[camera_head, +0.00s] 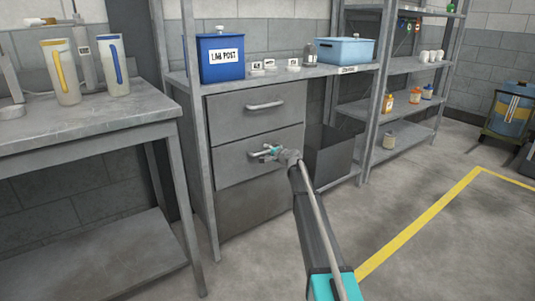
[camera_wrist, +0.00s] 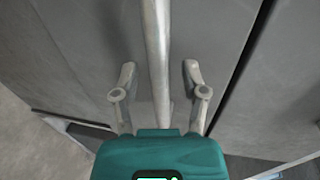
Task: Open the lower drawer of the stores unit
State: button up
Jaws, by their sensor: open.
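The grey stores unit (camera_head: 197,130) stands against the wall with two drawers. The upper drawer (camera_head: 230,112) is shut, with a pale bar handle (camera_head: 266,106). The lower drawer (camera_head: 232,165) below it looks shut too. Its bar handle (camera_wrist: 156,45) shows in the wrist view, running between my fingers. My gripper (camera_wrist: 160,75) is open, one finger on each side of the bar, with gaps on both sides. In the head view my gripper (camera_head: 270,153) is at the front of the lower drawer and hides part of its handle.
On the unit's top stand a blue LAB POST box (camera_head: 221,58), small label cards (camera_head: 268,64) and a light blue lidded bin (camera_head: 345,50). A workbench (camera_head: 90,123) with two jugs is at left. Shelving (camera_head: 400,105) stands right. The floor (camera_head: 440,235) in front is clear.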

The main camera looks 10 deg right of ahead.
grip_shut()
dwell(0.4)
